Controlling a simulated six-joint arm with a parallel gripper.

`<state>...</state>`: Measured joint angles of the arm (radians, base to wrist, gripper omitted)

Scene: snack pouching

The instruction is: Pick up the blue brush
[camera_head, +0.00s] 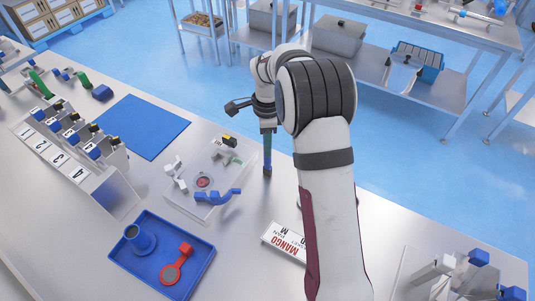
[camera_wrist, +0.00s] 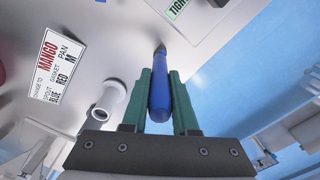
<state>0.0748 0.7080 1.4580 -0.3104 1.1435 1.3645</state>
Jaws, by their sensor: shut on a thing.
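The blue brush (camera_wrist: 159,98) is between the two green fingers of my gripper (camera_wrist: 160,76) in the wrist view. Its dark, narrow end points away from the gripper over the grey table. In the head view my gripper (camera_head: 267,131) points down near the table's far edge, shut on the blue brush (camera_head: 267,155), which hangs roughly upright. Its dark lower end is close to the table top; I cannot tell whether it touches. The upper part of the brush is hidden by the gripper.
A clear tray (camera_head: 176,201) with white, green and blue parts is left of the brush. A blue tray (camera_head: 150,279) holds a blue cup and a red part. A blue mat (camera_head: 150,125) lies farther left. A MANGO sign (camera_head: 285,241) lies nearer; a white tube (camera_wrist: 110,98) shows too.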

